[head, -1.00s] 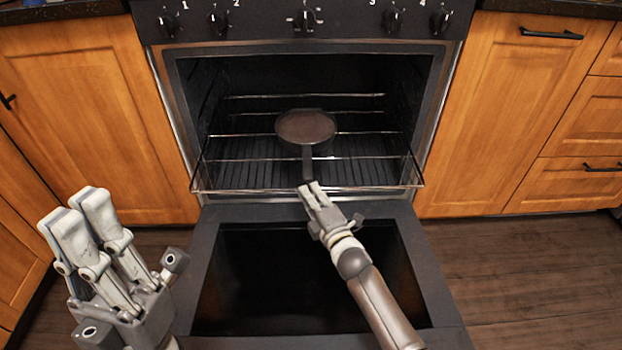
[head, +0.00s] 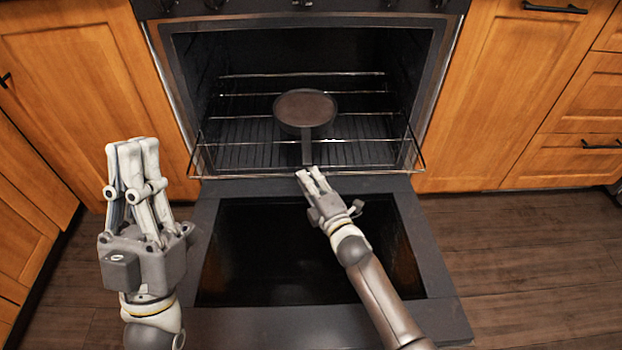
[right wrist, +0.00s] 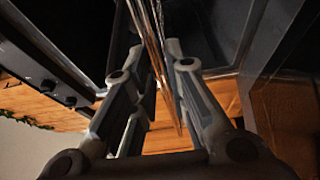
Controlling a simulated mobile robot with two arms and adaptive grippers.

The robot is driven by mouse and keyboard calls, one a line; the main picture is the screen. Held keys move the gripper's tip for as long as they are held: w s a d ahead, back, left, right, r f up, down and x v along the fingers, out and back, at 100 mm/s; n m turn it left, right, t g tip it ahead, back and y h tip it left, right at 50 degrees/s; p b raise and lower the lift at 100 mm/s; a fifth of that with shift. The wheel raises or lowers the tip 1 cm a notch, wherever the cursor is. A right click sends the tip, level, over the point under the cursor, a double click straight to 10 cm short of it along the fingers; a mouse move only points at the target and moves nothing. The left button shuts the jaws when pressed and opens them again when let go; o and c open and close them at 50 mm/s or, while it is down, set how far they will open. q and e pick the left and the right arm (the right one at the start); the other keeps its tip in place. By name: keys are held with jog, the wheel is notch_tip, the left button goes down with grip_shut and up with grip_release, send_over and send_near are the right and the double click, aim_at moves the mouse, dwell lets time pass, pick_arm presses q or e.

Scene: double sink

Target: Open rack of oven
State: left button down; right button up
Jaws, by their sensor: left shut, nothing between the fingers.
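The oven rack (head: 245,155) is a wire shelf in the open oven. Its front edge sits slightly out past the oven opening, above the lowered door. My right gripper (head: 308,174) is at the middle of the rack's front edge. In the right wrist view, the rack's wires (right wrist: 152,38) run between its fingers (right wrist: 156,50), which stand apart. Whether they touch the wires I cannot tell. My left gripper (head: 135,145) is shut and empty, raised left of the oven door, clear of the rack.
A dark round pan (head: 305,108) lies on the rack, its handle pointing forward to my right gripper. The oven door (head: 215,235) lies lowered in front. Wooden cabinets (head: 90,90) flank the oven. Floor (head: 530,250) is free at the right.

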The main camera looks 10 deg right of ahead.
jog(key=shift+o, duration=1.2)
jog(key=v, duration=1.2)
